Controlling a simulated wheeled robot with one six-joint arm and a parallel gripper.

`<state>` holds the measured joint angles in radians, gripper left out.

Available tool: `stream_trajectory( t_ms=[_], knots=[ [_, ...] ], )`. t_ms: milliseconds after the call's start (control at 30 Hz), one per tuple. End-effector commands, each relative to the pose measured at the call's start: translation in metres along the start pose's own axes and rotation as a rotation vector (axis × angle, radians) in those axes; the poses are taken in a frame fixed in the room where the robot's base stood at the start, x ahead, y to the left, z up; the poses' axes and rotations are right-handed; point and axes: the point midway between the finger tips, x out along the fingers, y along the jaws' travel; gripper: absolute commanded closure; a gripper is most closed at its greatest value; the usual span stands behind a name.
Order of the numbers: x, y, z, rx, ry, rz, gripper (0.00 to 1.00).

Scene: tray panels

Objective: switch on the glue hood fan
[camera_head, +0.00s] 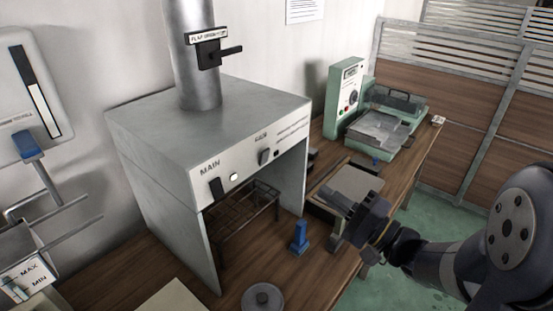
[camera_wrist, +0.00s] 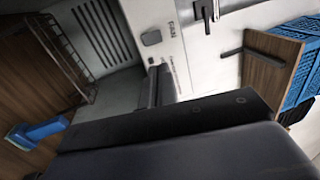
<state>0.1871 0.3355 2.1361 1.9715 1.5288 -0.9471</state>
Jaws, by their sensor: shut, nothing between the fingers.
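The grey glue hood (camera_head: 210,115) stands on the wooden bench, with a slanted white front panel. At the panel's left are the MAIN label, a dark switch (camera_head: 216,187) and a round white lamp (camera_head: 234,177). Farther right, under a small label that seems to read FAN, is a grey fan switch (camera_head: 264,157) with a small dark part beside it. My gripper (camera_head: 338,202) is shut and empty, right of the hood and apart from it. In the wrist view the shut fingers (camera_wrist: 160,88) are near the panel, with a grey switch (camera_wrist: 151,38) beyond them; which switch is unclear.
A metal duct (camera_head: 190,60) with a flap handle (camera_head: 230,50) rises from the hood. A wire rack (camera_head: 240,215) sits inside it. A blue block-like object (camera_head: 299,238) and a round grey lid (camera_head: 262,297) stand in front. A green device (camera_head: 350,95) is at the back right.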

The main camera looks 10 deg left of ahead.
Motion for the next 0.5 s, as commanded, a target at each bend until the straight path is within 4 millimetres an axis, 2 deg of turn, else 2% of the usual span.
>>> stream_trajectory(
  t_ms=[167,267,500],
  knots=[
    [0.009,-0.001,0.001,0.002,-0.003,0.0,1.0],
    [0.021,-0.002,0.001,0.003,-0.005,0.001,1.0],
    [0.063,-0.003,0.002,0.004,-0.006,0.002,1.0]
  ],
)
